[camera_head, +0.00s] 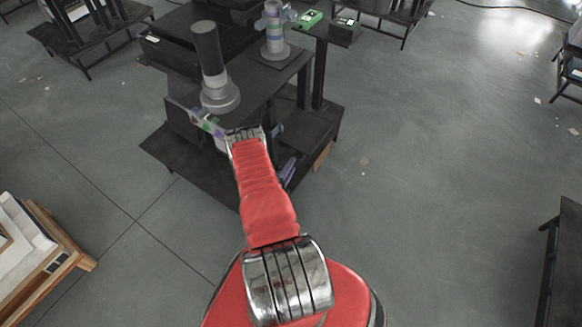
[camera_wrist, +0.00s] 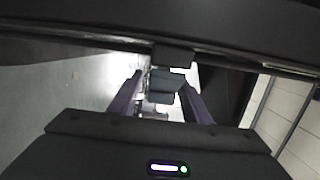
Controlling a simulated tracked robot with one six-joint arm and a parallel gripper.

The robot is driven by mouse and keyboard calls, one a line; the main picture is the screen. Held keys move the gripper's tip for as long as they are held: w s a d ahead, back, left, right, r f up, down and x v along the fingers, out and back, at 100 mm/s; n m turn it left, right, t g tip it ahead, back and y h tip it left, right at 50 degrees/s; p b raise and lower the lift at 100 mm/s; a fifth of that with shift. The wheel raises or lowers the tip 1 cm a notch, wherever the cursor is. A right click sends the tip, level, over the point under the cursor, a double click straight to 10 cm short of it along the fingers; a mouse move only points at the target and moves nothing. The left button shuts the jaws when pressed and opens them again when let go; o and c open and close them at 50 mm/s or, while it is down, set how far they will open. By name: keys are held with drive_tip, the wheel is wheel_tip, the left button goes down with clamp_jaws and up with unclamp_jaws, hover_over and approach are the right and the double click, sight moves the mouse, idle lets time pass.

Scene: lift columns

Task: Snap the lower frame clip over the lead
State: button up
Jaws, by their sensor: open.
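My gripper (camera_wrist: 161,80) is open in the wrist view, with one dark purplish finger on each side. A small dark grey block (camera_wrist: 170,82) shows between the fingertips, with lighter parts below it. I cannot tell whether it is the frame clip, or whether the fingers touch it. In the head view my red arm reaches to the dark lift stand (camera_head: 262,82), and my gripper cannot be made out clearly past the wrist. No lead can be made out in either view.
A dark cylinder on a grey round base (camera_head: 219,95) stands on the lift stand, with a banded grey post (camera_head: 274,40) behind it. A wooden-edged bench (camera_head: 40,250) is at left. The floor at right is mostly clear.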

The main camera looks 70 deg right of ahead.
drive_tip(key=shift+d, duration=0.15)
drive_tip(key=shift+c, duration=0.2)
drive_tip(key=c, duration=1)
drive_tip(key=shift+w+d+f+n+t+y, duration=0.2)
drive_tip(key=shift+w+n+t, duration=0.25)
drive_tip(key=shift+n+t, duration=0.5)
drive_tip(key=shift+w+d+r+n+t+y, duration=0.1)
drive_tip(key=shift+w+n+t+y, duration=0.3)
drive_tip(key=shift+t, duration=0.85)
drive_tip(key=shift+w+d+f+n+t+y, duration=0.15)
drive_tip(key=shift+w+n+t, duration=0.35)
drive_tip(key=shift+n+t, duration=0.5)
